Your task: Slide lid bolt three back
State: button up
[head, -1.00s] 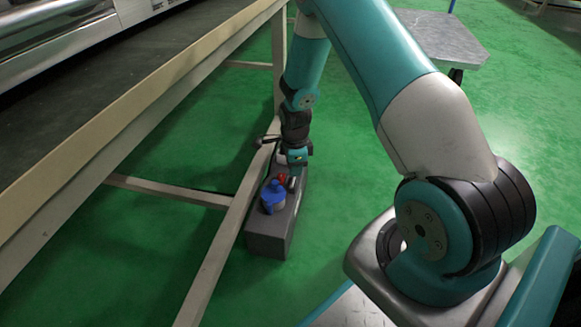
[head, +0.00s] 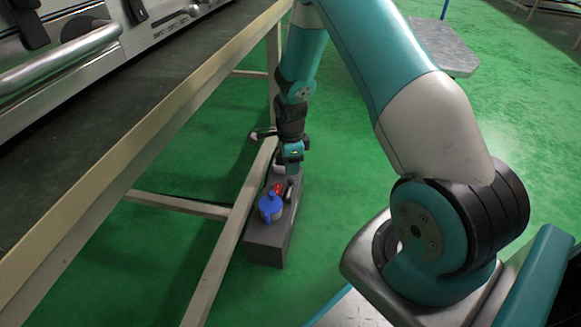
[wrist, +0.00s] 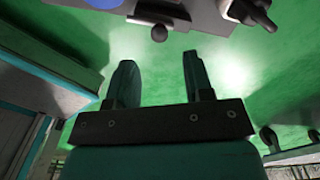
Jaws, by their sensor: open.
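A steel machine (head: 75,55) with a long bar handle (head: 75,58) stands on the bench at the upper left in the head view. Dark fittings (head: 136,10) show on its front, cut off by the frame edge; I cannot tell which is lid bolt three. My gripper hangs low beside the bench, far from the machine, over a dark box in the head view. In the wrist view my gripper (wrist: 156,64) is open, with nothing between its fingers. A grey part with a dark ball knob (wrist: 159,33) lies beyond the fingertips; I cannot tell what it is.
The dark box (head: 266,250) stands on the green floor, bearing a blue jug (head: 270,208) and a small red item (head: 278,188). The bench's pale rail (head: 150,118) and legs are close left of my arm. A grey cart top (head: 443,45) stands at the back right.

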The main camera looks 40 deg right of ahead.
notch_tip(320, 180, up, 11)
jog(key=p, duration=0.4)
jog(key=shift+p, duration=0.4)
notch_tip(320, 180, up, 10)
jog(key=n+t, duration=0.1)
jog(key=n, duration=1)
send_over(291, 179)
jog(key=s+a, duration=0.4)
jog(key=a, duration=0.2)
jog(key=s+a+r+n+y+p, duration=0.2)
jog(key=s+a+r+n+p, duration=0.3)
jog(key=s+a+r+n, duration=0.6)
jog(key=s+a+r+n+y+p, duration=0.2)
jog(key=s+a+r+n+p, duration=0.3)
jog(key=s+a+r+n, duration=0.6)
notch_tip(291, 179, up, 40)
jog(key=w+d+m+g+p, duration=0.1)
jog(key=w+d+m+p, duration=0.1)
jog(key=p, duration=3.4)
jog(key=shift+w+d+f+p, duration=0.2)
jog(key=shift+w+d+p, duration=0.1)
jog(key=shift+d+p, duration=0.15)
